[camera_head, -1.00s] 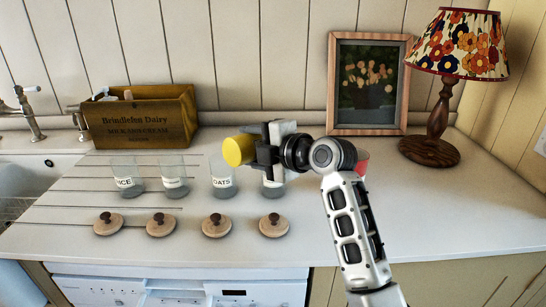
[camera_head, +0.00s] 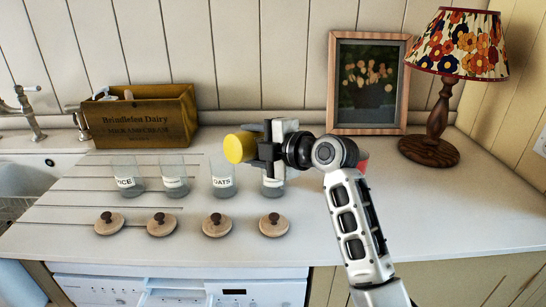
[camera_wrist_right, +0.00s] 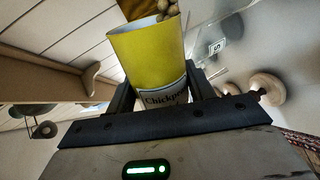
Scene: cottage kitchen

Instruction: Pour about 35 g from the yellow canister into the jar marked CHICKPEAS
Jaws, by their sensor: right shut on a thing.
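The yellow canister (camera_head: 240,147) is tipped toward its side above the jars, in my right gripper (camera_head: 268,148). In the right wrist view the canister (camera_wrist_right: 150,55) has a label that begins "Chickp", and chickpeas (camera_wrist_right: 168,8) show at its mouth. The gripper is shut on it. Below stand a RICE jar (camera_head: 128,180), a jar with an unreadable label (camera_head: 174,180), an OATS jar (camera_head: 222,182) and a fourth jar (camera_head: 273,188) partly hidden by my right gripper. I cannot read CHICKPEAS on any jar. My left gripper is out of view.
Several wooden lids (camera_head: 217,225) lie in a row before the jars. A wooden dairy crate (camera_head: 140,120) stands behind at left, near the sink (camera_head: 40,160). A framed picture (camera_head: 368,84) and a lamp (camera_head: 432,120) stand at the back right.

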